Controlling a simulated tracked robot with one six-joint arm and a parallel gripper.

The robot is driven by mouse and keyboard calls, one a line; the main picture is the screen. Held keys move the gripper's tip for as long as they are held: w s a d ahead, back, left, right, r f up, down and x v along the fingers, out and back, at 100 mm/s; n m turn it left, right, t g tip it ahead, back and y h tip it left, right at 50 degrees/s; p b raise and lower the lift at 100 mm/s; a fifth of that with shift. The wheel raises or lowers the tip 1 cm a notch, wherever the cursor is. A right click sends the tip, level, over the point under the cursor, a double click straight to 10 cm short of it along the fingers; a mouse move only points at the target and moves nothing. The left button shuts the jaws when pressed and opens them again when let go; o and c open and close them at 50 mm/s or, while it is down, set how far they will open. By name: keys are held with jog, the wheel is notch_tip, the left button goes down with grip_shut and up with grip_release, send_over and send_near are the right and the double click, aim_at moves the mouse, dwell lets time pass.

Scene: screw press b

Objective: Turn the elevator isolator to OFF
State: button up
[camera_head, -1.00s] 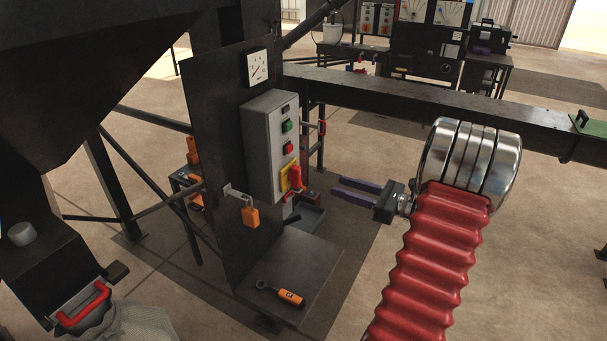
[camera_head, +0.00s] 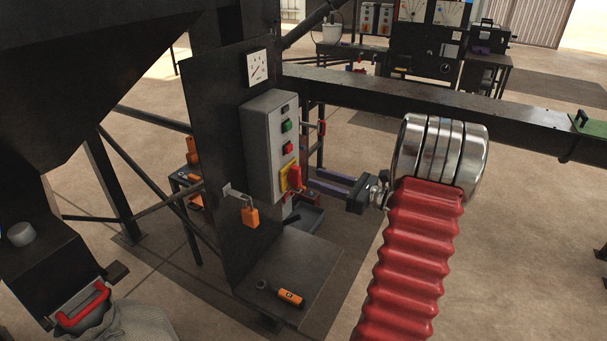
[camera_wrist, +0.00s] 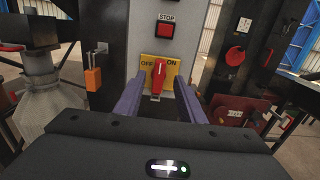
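The elevator isolator is a red handle (camera_head: 295,176) on a yellow plate (camera_wrist: 174,66), low on a grey control box (camera_head: 260,150). In the wrist view the red handle (camera_wrist: 159,72) stands nearly upright between the words OFF on the left and ON on the right, its top leaning slightly right. My gripper (camera_wrist: 162,92) is open, with its two purple fingers apart on either side of the handle in that view. In the head view my gripper (camera_head: 318,184) has its fingertips close to the handle; I cannot tell whether they touch it.
A red STOP button (camera_wrist: 164,30) sits above the isolator. An orange padlock (camera_head: 251,217) hangs left of the box. An orange-handled tool (camera_head: 288,297) lies on the base plate below. A dark beam (camera_head: 430,100) runs behind my arm.

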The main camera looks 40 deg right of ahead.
aim_at(300, 173)
jog(key=x, duration=0.6)
jog(key=shift+w, duration=0.3)
